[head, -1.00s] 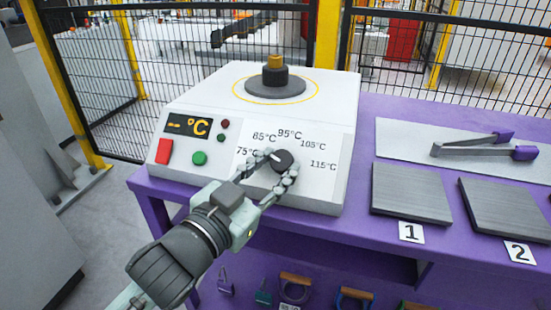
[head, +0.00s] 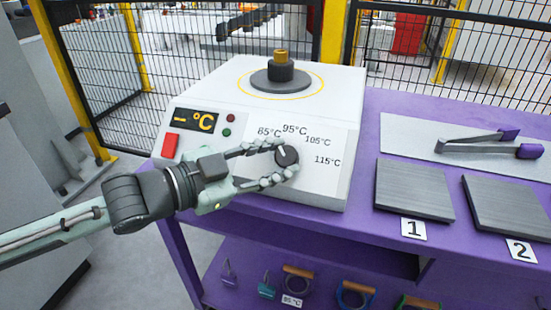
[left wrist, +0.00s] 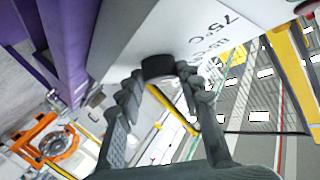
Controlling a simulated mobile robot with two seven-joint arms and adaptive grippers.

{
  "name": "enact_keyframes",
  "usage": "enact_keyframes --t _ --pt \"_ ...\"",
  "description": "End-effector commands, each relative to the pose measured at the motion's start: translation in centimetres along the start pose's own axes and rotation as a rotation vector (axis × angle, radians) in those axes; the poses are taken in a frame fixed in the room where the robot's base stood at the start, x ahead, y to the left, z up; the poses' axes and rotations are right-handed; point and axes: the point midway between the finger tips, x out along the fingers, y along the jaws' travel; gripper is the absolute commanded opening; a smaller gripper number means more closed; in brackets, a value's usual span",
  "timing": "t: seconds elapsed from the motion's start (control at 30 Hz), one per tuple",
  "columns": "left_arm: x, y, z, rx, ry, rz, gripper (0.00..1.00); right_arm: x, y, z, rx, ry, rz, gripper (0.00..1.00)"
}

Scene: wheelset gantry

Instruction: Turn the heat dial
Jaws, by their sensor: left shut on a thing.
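The heat dial (head: 289,156) is a dark round knob with a light pointer mark, on the white sloped front of the heater (head: 335,180). Its mark points up and slightly left, around the 85°C and 95°C labels. My left gripper (head: 284,161) reaches in from the left, shut on the dial, with one finger above and one below it. The left wrist view shows the dial (left wrist: 158,67) between the fingertips (left wrist: 160,77). My right gripper is not in view.
The display (head: 194,121) shows a dash and °C, beside a red switch (head: 170,145). To the right on the purple table (head: 365,215) are metal plates (head: 415,190) numbered 1 and 2, and purple-ended tongs (head: 490,146). Coloured tools hang below. A mesh fence (head: 100,80) stands behind.

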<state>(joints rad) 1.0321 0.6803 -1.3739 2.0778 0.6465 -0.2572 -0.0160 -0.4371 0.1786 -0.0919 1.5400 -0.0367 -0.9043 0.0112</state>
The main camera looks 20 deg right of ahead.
Motion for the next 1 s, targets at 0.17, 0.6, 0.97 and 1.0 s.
enact_keyframes --t 0.17,0.6,0.97,1.0 --pt "0.0 -0.1 0.0 0.006 -0.001 0.003 0.07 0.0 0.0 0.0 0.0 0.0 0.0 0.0" --pt "0.0 -0.1 0.0 0.005 -0.001 0.003 0.56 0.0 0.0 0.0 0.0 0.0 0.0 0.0" --pt "-0.6 -0.1 0.1 0.005 -0.002 0.003 0.56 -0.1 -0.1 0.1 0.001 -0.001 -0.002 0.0" --pt "-1.1 -0.1 0.1 0.006 -0.001 0.003 0.56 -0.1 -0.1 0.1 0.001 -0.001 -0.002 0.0"
